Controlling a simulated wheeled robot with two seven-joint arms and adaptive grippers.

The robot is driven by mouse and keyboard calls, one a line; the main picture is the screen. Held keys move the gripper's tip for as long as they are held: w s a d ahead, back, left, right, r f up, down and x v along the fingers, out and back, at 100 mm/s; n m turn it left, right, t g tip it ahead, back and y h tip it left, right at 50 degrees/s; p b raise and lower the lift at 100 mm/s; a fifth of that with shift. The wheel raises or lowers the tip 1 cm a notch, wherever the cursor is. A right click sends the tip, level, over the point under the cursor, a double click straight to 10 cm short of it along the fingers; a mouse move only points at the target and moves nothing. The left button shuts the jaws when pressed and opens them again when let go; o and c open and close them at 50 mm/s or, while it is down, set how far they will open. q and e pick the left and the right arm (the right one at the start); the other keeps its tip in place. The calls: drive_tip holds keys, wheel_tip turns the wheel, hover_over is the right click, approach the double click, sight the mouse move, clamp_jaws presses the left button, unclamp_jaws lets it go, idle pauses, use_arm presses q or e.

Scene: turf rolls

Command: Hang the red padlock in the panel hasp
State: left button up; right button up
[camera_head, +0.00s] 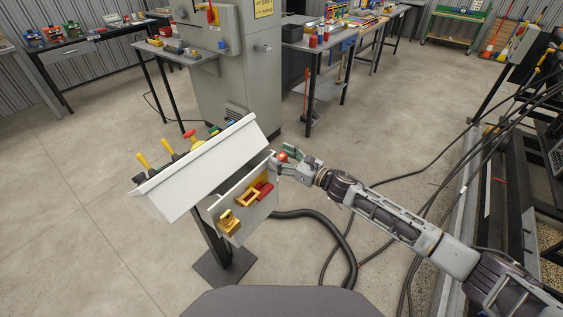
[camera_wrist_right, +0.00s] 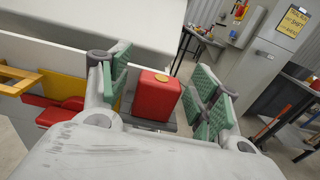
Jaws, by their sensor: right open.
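A red block-shaped body with a round brass-coloured spot, which looks like the red padlock (camera_wrist_right: 157,95), stands between the fingers of my right gripper (camera_wrist_right: 160,86). The green-padded fingers are open, with gaps visible beside it. In the head view the right gripper (camera_head: 284,159) is at the right end of the white stand's front ledge, with a small red part (camera_head: 283,157) showing at its fingers. No shackle is clearly visible. I cannot clearly make out the panel hasp. My left gripper is not in view.
The white stand (camera_head: 205,165) has a sloping cover and several levers behind it. Its front ledge holds a brass padlock (camera_head: 229,223), a yellow frame (camera_head: 247,198) and another red item (camera_head: 265,190). A grey cabinet (camera_head: 240,70) stands behind. Hoses (camera_head: 335,235) lie on the floor.

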idle(0.5)
drive_tip(key=c, duration=1.2)
